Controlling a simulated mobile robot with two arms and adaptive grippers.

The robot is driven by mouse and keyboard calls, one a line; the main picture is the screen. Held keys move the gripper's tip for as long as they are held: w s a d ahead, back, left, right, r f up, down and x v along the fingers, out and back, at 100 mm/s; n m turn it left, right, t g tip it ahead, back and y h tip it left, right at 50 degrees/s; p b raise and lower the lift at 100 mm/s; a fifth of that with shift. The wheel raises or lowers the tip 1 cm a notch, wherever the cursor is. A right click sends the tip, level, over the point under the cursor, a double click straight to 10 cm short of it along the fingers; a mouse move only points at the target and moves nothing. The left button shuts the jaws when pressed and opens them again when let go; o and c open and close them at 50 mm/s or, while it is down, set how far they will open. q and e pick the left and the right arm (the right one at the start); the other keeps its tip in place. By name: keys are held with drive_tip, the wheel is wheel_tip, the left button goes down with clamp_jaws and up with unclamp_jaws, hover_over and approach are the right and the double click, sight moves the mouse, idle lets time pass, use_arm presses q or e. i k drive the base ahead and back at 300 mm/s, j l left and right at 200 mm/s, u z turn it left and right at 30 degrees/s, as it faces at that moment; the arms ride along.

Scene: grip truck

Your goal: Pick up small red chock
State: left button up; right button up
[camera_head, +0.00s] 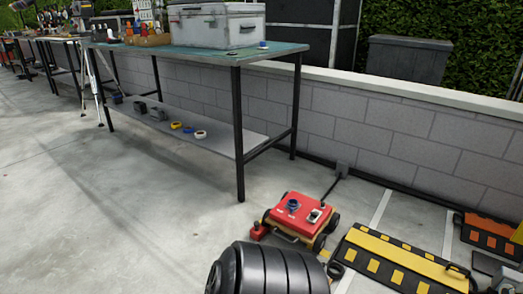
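A small red piece (258,231), which looks like the chock, is on the concrete floor at the left front corner of a low red cart (300,210). It is close to the cart's wheel; I cannot tell whether they touch. The cart has a flat red top with a few small items on it and a handle (338,172) at the back. Neither of my grippers is in view.
A black ribbed drum-like object (268,268) lies in front of the cart. A black and yellow ramp (400,262) lies to the right. A workbench (190,53) with a grey case (215,25) stands behind left. The floor at left is clear.

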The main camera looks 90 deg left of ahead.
sight(258, 231)
drive_tip(key=u, duration=2.8)
drive_tip(key=i+j+z, duration=0.1)
drive_tip(key=z, duration=0.3)
drive_tip(key=i+j+z, duration=0.2)
drive_tip(key=z, duration=0.2)
